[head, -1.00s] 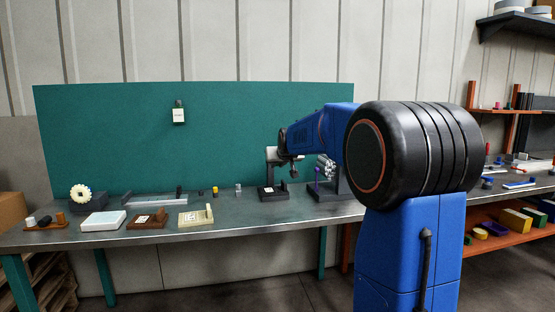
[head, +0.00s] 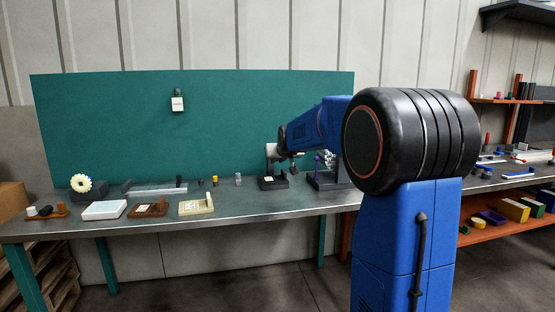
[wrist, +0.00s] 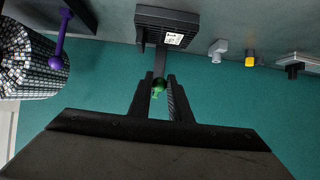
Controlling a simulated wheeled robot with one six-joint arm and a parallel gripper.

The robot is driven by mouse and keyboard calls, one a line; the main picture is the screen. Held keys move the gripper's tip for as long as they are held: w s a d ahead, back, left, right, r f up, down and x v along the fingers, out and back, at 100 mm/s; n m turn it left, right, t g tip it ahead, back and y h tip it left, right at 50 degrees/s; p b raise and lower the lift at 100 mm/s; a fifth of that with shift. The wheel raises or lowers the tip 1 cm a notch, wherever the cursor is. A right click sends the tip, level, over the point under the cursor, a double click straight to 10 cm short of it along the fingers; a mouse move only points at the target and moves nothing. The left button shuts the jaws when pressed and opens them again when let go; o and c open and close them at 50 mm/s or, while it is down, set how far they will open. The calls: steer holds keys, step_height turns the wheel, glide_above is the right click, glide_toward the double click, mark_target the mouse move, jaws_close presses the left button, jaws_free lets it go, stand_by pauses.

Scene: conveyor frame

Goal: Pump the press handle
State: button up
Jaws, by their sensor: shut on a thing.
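The press (head: 273,183) is a small dark block with a white label, standing toward the right part of the bench. In the wrist view its labelled base (wrist: 167,25) is at the top, with a dark lever arm (wrist: 161,58) reaching toward me. A green knob (wrist: 159,83) is at the lever's end. My gripper (wrist: 160,82) is shut on this knob, its two dark fingers on either side of it. In the head view my gripper (head: 291,167) is beside the press, small and dark, and the knob cannot be made out.
A grey part (wrist: 217,50) and a yellow part (wrist: 249,57) are on the other side. A green panel (head: 200,125) backs the bench.

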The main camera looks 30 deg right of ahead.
steer(key=shift+w+r, duration=0.2)
steer(key=shift+r, duration=2.5)
steer(key=shift+w+d+r, duration=0.1)
steer(key=shift+w+r, duration=0.1)
steer(key=shift+r, duration=0.45)
steer(key=shift+w+d+r, duration=0.1)
steer(key=shift+w+r, duration=0.1)
steer(key=shift+r, duration=0.4)
steer(key=o, duration=0.9)
